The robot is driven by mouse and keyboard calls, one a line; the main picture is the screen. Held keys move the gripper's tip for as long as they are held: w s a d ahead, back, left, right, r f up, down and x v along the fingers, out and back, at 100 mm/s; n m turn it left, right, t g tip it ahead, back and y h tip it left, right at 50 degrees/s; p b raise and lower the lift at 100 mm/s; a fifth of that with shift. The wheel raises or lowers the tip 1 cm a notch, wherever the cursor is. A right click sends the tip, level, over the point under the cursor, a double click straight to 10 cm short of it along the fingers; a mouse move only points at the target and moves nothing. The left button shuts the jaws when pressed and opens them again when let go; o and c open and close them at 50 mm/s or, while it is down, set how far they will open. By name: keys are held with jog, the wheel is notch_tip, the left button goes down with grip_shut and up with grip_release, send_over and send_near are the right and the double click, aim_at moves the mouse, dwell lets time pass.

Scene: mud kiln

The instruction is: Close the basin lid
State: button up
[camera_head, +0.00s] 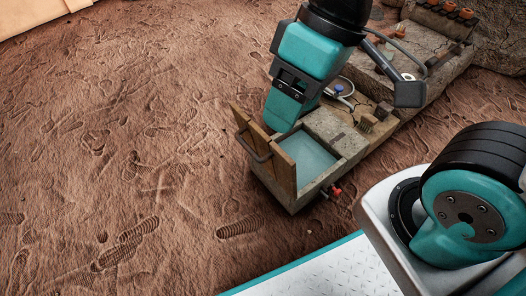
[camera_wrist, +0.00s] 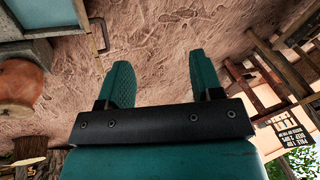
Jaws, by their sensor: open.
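The basin (camera_head: 330,176) is a stone trough compartment with pale blue-green water showing inside. Its wooden lid (camera_head: 270,160) stands raised, roughly upright along the basin's left side, with a dark metal handle (camera_head: 254,146) on its outer face. My gripper (camera_head: 281,112) hangs by the far end of the lid and basin, hiding part of that end; I cannot tell whether it touches. In the wrist view my gripper (camera_wrist: 160,78) has its two teal fingers apart with nothing between them. The lid's handle (camera_wrist: 102,35) and the water (camera_wrist: 24,17) show at upper left there.
A stone bench (camera_head: 372,85) with tools and small clay pieces extends behind the basin. A red tap (camera_head: 335,190) sticks out at its front right. Bare brown ground (camera_head: 120,150) lies open to the left. In the wrist view a wooden frame and sign (camera_wrist: 288,127) stand at right.

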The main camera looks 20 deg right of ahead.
jog(key=w+f+h, duration=0.1)
jog(key=w, duration=0.1)
jog(key=w+a+f+m+h+p, duration=0.1)
jog(key=w+f, duration=0.1)
jog(key=w+a+f+m+h, duration=0.1)
jog(key=w+f, duration=0.1)
jog(key=w, duration=0.1)
jog(key=shift+a+f+g+p, duration=0.1)
jog(key=shift+f+g+p, duration=0.1)
jog(key=shift+g+p, duration=0.15)
grip_shut()
jog(key=m+t+h+b, duration=0.2)
jog(key=h+b, duration=0.1)
jog(key=h, duration=0.3)
send_near(270, 152)
jog(key=f, duration=0.5)
jog(key=shift+d+f, duration=0.15)
jog(key=shift+d, duration=0.15)
jog(key=shift+w+d, duration=0.15)
jog(key=shift+d, duration=0.55)
jog(key=shift+r, duration=0.25)
jog(key=shift+d+r, duration=0.1)
